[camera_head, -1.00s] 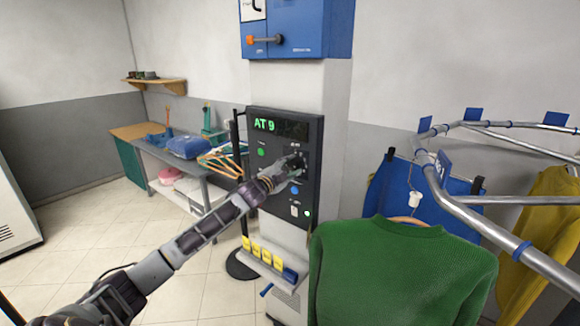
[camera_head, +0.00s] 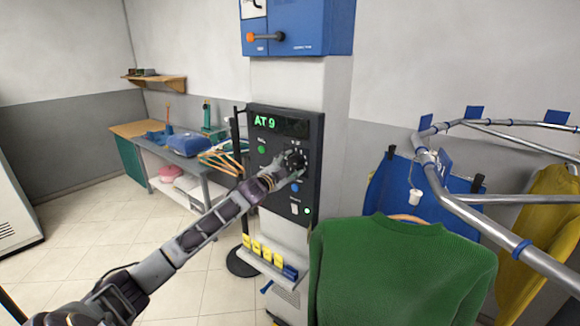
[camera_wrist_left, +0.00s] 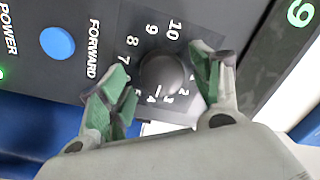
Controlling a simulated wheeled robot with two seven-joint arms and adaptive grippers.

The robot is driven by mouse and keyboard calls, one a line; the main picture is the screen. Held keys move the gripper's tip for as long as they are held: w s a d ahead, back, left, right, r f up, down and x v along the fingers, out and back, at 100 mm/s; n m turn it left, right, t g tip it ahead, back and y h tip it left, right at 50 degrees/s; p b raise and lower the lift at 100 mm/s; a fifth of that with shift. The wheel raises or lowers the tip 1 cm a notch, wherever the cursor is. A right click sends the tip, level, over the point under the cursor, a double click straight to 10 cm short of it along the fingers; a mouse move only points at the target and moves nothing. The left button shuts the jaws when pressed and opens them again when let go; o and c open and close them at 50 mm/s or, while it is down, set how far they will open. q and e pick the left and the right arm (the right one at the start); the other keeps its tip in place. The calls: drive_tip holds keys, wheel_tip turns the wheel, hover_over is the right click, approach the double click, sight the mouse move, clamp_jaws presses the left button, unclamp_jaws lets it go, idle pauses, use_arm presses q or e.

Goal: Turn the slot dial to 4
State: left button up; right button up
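The slot dial (camera_head: 298,158) is a round black knob on the dark control panel (camera_head: 312,190). In the left wrist view the dial (camera_wrist_left: 161,74) has white numbers around it, and a short pale mark on its lower side points near the 4. The green display (camera_head: 265,123) reads AT 9. My left gripper (camera_head: 283,166) is in front of the dial, just left of and below it. In the wrist view its green-padded fingers (camera_wrist_left: 160,88) are spread on either side of the dial, with gaps to it. My right gripper is not in view.
A blue button (camera_wrist_left: 57,43) marked FORWARD sits beside the dial, and a green light (camera_head: 261,149) is on the panel's left. A green sweater (camera_head: 400,270) hangs on the rail (camera_head: 470,215) to the right. A table (camera_head: 205,165) with folded cloth stands behind left.

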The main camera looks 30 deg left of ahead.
use_arm(q)
drive_tip(key=shift+s+r, duration=0.1)
drive_tip(key=shift+s, duration=0.1)
idle(0.3)
drive_tip(key=s, duration=1.1)
drive_tip(key=shift+s+f, duration=0.25)
drive_tip(key=shift+s, duration=0.05)
idle(0.8)
idle(0.6)
drive_tip(key=shift+d+r+n, duration=0.1)
drive_tip(key=shift+n, duration=0.2)
